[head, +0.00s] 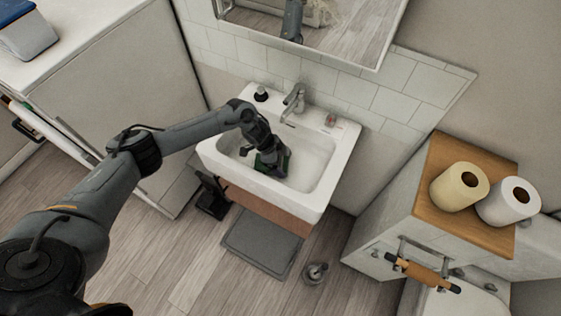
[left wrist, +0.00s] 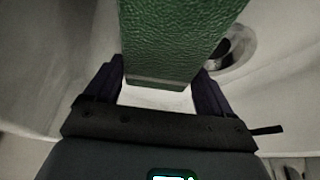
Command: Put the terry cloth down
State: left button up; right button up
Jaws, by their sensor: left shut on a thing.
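A green, rough-textured block-like thing, which I take to be the folded terry cloth (left wrist: 170,40), is between the two dark fingers of my left gripper (left wrist: 155,85). The fingers are shut on it. In the head view my left gripper (head: 271,160) reaches down into the white sink basin (head: 312,165), and only a small green part of the cloth shows beside it. I cannot tell whether the cloth touches the basin floor. The round drain (left wrist: 232,50) shows right of the cloth in the wrist view. My right gripper is not in view.
The faucet (head: 294,98) stands at the sink's back rim, with a dark soap bottle (head: 261,93) left of it and a small cup (head: 331,119) to the right. The basin's right side is clear. Two paper rolls (head: 457,187) stand on a wooden-topped cabinet (head: 440,228) at right.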

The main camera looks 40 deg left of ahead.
pick_arm(q)
jog(key=shift+f, duration=0.2)
jog(key=o, duration=1)
jog(key=shift+c, duration=0.2)
jog(key=shift+r, duration=0.1)
jog(key=shift+r, duration=0.1)
jog(key=shift+a+r, duration=0.1)
jog(key=shift+r, duration=0.15)
jog(key=p+v, duration=0.2)
jog(key=v, duration=0.9)
jog(key=shift+r, duration=0.3)
